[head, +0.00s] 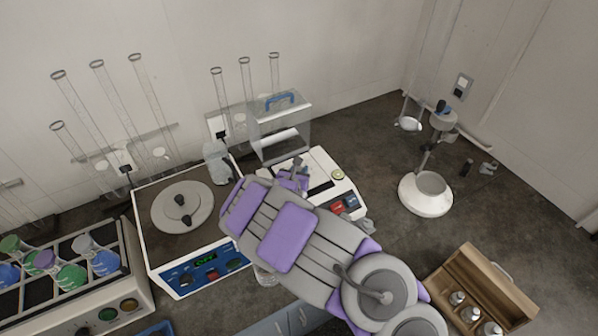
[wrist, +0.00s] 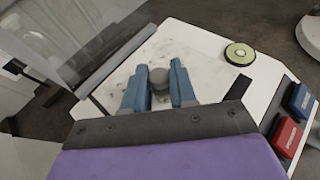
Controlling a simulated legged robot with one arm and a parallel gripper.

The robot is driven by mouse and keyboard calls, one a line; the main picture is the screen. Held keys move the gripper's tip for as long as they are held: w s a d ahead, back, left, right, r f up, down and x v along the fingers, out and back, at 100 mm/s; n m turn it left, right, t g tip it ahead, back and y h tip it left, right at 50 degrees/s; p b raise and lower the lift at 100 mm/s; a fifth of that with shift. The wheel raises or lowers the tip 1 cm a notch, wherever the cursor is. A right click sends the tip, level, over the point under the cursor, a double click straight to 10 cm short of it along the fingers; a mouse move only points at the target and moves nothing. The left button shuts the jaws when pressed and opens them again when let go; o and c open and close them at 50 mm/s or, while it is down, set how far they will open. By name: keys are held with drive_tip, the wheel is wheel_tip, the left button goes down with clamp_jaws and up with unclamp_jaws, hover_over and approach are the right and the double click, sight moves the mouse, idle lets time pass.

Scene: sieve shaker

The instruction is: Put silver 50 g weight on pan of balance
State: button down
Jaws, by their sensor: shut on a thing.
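My gripper (wrist: 157,85) is shut on a small grey metal weight (wrist: 159,75), held between its two blue fingers in the wrist view. The weight and fingers are over the white top of the balance (wrist: 205,45); I cannot tell whether the weight touches it. In the head view the balance (head: 325,165) stands behind my purple and grey arm, which hides much of it. My gripper (head: 296,172) shows small over the balance there. The pan is not clearly distinguishable.
A clear cover with a blue handle (head: 280,98) stands at the balance's back. A hotplate-like device (head: 160,245) is to its left. A wooden box (head: 505,293) with several silver weights lies front right. A white-based stand (head: 425,205) is to the right, with bare bench between.

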drive_tip(key=c, duration=0.9)
unclamp_jaws()
